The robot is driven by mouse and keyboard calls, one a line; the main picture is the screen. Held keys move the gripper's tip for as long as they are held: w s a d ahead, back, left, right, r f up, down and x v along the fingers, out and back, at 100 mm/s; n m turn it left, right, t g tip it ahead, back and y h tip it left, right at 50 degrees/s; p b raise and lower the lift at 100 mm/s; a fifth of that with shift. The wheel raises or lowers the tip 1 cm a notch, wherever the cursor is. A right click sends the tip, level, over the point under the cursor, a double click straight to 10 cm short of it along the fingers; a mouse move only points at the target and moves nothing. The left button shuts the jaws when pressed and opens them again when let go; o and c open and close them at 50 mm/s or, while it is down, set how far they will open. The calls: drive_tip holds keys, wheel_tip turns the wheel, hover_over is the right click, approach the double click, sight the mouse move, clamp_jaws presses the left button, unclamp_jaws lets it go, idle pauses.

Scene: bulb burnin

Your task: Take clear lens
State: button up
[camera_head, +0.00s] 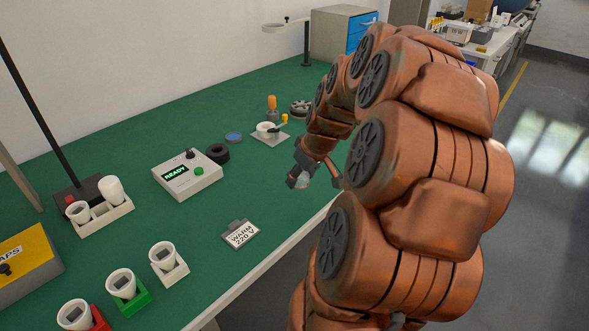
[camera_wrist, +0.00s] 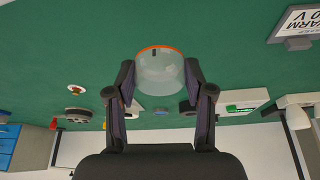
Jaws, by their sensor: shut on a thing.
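The clear lens (camera_wrist: 160,68) is a see-through dome with an orange rim, between my two fingertips in the wrist view. My gripper (camera_wrist: 160,82) is shut on its sides, and the rim faces away from the palm. In the head view my gripper (camera_head: 303,178) is over the green table near its front edge, with the pale lens (camera_head: 302,180) small and partly covered by the fingers. I cannot tell its exact height above the table.
A grey tester reading READY (camera_head: 187,178) stands mid-table, with a black ring (camera_head: 218,153) and a blue disc (camera_head: 233,137) near it. Cups in holders (camera_head: 168,268) stand at left. Green table around the gripper is clear.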

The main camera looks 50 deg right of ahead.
sight(304, 179)
drive_tip(key=shift+s+a, duration=0.25)
drive_tip(key=shift+s, duration=0.35)
drive_tip(key=shift+s+a+r, duration=0.1)
drive_tip(key=shift+s+r, duration=0.1)
drive_tip(key=shift+r, duration=2.15)
drive_tip(key=shift+w, duration=0.1)
